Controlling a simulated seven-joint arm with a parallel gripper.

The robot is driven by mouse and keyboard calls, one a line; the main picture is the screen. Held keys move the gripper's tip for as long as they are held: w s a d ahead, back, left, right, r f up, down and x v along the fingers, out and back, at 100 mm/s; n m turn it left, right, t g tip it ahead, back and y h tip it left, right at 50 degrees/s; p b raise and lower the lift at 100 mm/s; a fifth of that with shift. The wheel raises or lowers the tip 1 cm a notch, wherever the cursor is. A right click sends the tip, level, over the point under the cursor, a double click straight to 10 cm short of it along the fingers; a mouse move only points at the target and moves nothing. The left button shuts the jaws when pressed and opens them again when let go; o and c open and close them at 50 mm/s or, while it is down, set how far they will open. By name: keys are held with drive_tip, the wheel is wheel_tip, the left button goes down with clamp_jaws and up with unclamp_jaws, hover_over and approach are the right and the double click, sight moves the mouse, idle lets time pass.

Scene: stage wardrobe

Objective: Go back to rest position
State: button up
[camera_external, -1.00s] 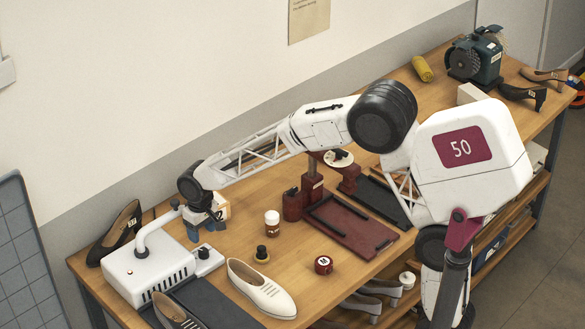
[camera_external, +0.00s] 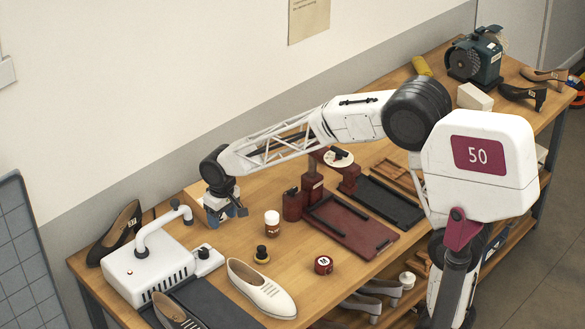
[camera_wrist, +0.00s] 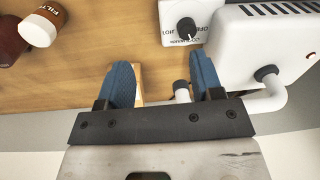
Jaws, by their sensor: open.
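My gripper (camera_external: 228,214) hangs above the workbench (camera_external: 345,275), to the right of the white machine with a bent pipe (camera_external: 150,265). In the wrist view my gripper (camera_wrist: 163,80) shows two blue fingers spread apart, with nothing held between them. Bare wood and part of a small light wooden piece show between and behind the fingers. The white machine (camera_wrist: 262,50) is close by the right finger in that view, and its control box with a black knob (camera_wrist: 183,22) lies beyond the fingertips.
A red frame tray (camera_external: 350,225), a cream shoe (camera_external: 262,290) and a black shoe (camera_external: 120,235) are on the bench. The wall is behind.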

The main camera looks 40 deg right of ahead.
drive_tip(key=s+d+r, duration=0.6)
drive_tip(key=s+d, duration=0.1)
drive_tip(key=s, duration=0.1)
drive_tip(key=s+d+r, duration=0.1)
drive_tip(key=s+d, duration=0.3)
drive_tip(key=s, duration=0.5)
drive_tip(key=s+d+r+t, duration=0.1)
drive_tip(key=s+d, duration=0.4)
drive_tip(key=s, duration=0.5)
drive_tip(key=s+d+r+m+t, duration=0.1)
drive_tip(key=s+d, duration=0.4)
drive_tip(key=s, duration=0.5)
drive_tip(key=shift+h, duration=0.4)
drive_tip(key=shift+r, duration=0.1)
